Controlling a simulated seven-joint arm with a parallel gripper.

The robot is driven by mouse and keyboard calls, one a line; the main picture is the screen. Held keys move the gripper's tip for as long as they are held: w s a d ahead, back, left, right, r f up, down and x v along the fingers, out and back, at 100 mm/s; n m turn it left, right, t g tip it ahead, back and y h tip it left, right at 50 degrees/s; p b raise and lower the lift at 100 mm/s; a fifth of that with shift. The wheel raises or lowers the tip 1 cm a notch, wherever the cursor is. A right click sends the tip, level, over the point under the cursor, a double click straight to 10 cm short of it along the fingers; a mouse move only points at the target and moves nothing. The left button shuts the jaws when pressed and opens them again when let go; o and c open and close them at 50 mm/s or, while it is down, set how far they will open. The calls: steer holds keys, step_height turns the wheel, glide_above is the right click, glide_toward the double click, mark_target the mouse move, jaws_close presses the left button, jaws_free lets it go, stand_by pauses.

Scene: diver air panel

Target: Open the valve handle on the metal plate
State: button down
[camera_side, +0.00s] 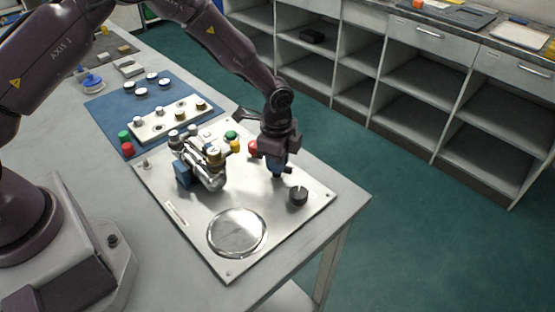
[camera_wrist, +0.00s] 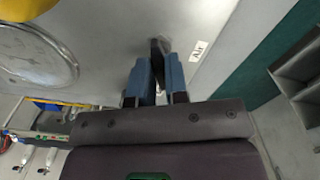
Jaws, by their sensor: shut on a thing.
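The metal plate (camera_side: 205,205) lies flat on the table, with a large round disc at its near end. My gripper (camera_side: 278,171) is low over the plate's right part, its blue fingers pointing down. In the wrist view, my gripper (camera_wrist: 159,60) is shut on a thin dark piece, the valve handle (camera_wrist: 158,46), which shows just past the fingertips. The fingers hide most of the handle, so its angle is hard to tell. A printed "Air" label (camera_wrist: 200,49) is on the plate beside it.
A black knob (camera_side: 298,197) stands on the plate just in front of my gripper. A metal valve assembly (camera_side: 207,166) stands to the left, and a red knob (camera_side: 253,148) is close behind. A blue mat (camera_side: 112,108) with several small parts lies farther back.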

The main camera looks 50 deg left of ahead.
steer(key=n, duration=0.5)
steer(key=shift+n, duration=0.3)
steer(key=n, duration=0.5)
steer(key=shift+a, duration=0.1)
steer(key=shift+n, duration=0.4)
steer(key=c, duration=1.1)
jaws_free()
steer(key=shift+r, duration=0.1)
step_height(320, 180, up, 13)
steer(key=shift+f, duration=0.1)
